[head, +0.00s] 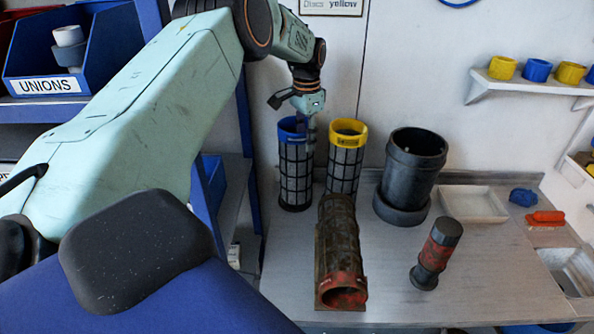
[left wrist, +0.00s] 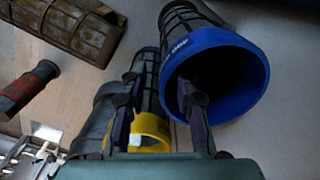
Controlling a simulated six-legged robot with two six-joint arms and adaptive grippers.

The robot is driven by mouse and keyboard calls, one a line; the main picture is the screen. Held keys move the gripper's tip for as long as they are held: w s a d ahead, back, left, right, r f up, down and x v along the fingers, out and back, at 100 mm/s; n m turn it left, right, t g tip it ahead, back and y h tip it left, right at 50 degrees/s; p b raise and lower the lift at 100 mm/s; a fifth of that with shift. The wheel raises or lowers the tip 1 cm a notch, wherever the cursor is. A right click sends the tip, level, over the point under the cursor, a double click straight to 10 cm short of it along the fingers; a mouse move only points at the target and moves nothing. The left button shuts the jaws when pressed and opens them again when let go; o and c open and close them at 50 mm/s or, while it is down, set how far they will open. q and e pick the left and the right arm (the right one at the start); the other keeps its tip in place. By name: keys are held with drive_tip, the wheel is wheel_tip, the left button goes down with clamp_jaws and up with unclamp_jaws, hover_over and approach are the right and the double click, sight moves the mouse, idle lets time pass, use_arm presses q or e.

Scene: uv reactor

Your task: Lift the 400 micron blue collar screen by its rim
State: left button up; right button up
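The blue collar screen (head: 295,170) stands upright at the back left of the bench, a dark mesh cylinder with a blue rim. In the left wrist view its blue collar (left wrist: 248,75) is large and its mouth faces the camera. My left gripper (head: 309,122) is at the right side of this collar, pointing down. In the left wrist view the left gripper (left wrist: 158,92) is open: one finger reaches into the collar's mouth, the other is outside, with the rim's near wall between them. Contact cannot be told. My right gripper is not in view.
A yellow collar screen (head: 346,155) stands close on the right. Beyond it are a dark grey housing (head: 412,175) and a shallow tray (head: 473,205). A rusty screen (head: 340,250) lies in front, beside a red-and-black cylinder (head: 436,255). Blue shelving (head: 207,185) borders the left.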

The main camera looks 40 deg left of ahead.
sight(297, 165)
use_arm(q)
drive_tip(key=f, duration=0.1)
drive_tip(key=f+b, duration=0.2)
drive_tip(key=shift+a+f, duration=0.2)
drive_tip(key=shift+a, duration=0.05)
drive_tip(key=shift+d+r, duration=0.2)
drive_tip(key=shift+a, duration=0.15)
drive_tip(key=c, duration=0.5)
drive_tip(key=shift+f, duration=0.1)
clamp_jaws()
